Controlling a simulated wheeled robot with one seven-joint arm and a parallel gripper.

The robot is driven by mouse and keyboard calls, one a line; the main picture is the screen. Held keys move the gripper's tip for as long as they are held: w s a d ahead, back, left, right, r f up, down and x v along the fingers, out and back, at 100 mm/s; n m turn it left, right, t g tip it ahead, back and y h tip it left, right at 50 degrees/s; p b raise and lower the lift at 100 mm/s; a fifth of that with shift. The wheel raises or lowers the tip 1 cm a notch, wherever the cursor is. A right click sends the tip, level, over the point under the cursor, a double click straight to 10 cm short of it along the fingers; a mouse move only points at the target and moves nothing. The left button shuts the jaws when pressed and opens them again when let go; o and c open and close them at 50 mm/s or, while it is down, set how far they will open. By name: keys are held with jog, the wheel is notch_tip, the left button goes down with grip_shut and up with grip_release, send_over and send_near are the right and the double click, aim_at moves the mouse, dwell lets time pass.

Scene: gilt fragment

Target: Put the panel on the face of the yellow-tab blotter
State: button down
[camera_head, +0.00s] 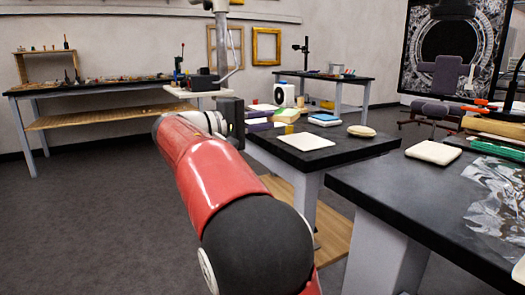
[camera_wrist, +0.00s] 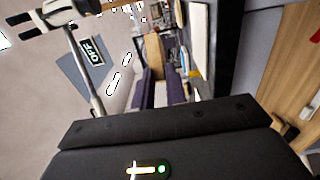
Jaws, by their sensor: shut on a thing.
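A cream flat pad (camera_head: 305,141) lies on the near end of the middle black table. A small yellow tab (camera_head: 289,129) shows at its back edge, so I take it for the yellow-tab blotter. Its visible face is bare. My gripper (camera_head: 232,122) is at the end of my red arm, left of this table's front corner. In the wrist view, its dark purple fingers (camera_wrist: 167,92) reach away from the black gripper body. A brown piece (camera_wrist: 155,52) shows near their far ends, probably the held panel; its outline is unclear.
The middle black table (camera_head: 345,149) also holds a blue-topped tray (camera_head: 324,119), a round cream disc (camera_head: 361,131) and purple blocks (camera_head: 258,126). Another cream pad (camera_head: 433,152) lies on the right black table (camera_head: 400,187). Open floor (camera_head: 90,200) lies left.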

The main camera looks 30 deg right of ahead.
jog(key=shift+f+b, duration=0.4)
jog(key=shift+f, duration=2.5)
jog(key=shift+f+b, duration=0.35)
jog(key=shift+f, duration=0.05)
jog(key=c, duration=1.4)
grip_release()
jog(key=shift+r, duration=0.1)
